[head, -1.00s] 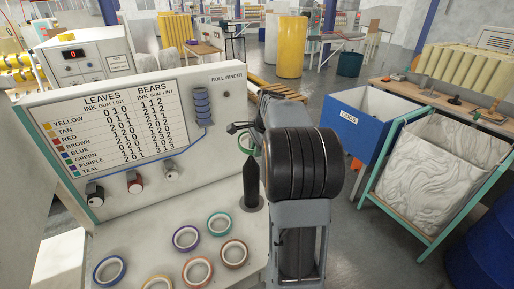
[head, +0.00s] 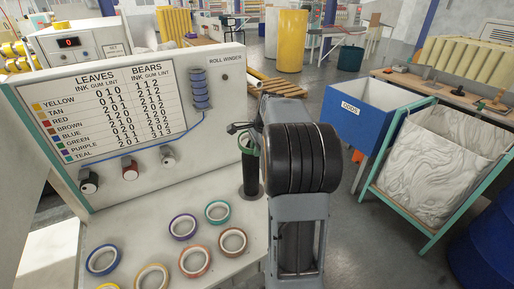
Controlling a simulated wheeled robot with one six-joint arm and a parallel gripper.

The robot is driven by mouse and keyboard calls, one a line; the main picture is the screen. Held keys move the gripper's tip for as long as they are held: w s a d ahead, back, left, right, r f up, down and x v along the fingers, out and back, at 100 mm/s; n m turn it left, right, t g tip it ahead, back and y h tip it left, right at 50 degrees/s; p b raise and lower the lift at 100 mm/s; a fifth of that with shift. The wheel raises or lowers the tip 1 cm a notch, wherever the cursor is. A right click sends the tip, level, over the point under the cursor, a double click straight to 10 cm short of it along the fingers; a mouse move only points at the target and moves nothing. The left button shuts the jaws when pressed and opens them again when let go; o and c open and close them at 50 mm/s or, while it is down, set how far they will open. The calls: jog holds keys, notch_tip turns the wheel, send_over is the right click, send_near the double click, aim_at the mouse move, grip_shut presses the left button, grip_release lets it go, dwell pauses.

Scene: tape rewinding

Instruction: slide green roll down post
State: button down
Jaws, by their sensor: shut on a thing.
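The green roll (head: 250,146) is a thin ring held at the end of my arm, at the upper end of the dark post (head: 251,178). The post stands upright on the pale bench of the roll winder. My gripper (head: 243,131) is shut on the green roll; its fingers are small and partly hidden by my dark arm. The roll overlaps the post's top in this view. I cannot tell whether it is around the tip or just in front of or behind it.
Several coloured rolls, including a purple roll (head: 183,227) and a teal roll (head: 218,211), lie on the bench left of the post. A panel (head: 195,150) with a chart and knobs rises behind. A blue ODDS bin (head: 350,125) stands to the right.

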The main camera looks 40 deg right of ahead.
jog(key=c, duration=1)
grip_release()
jog(key=v, duration=1.4)
jog(key=shift+f, duration=0.1)
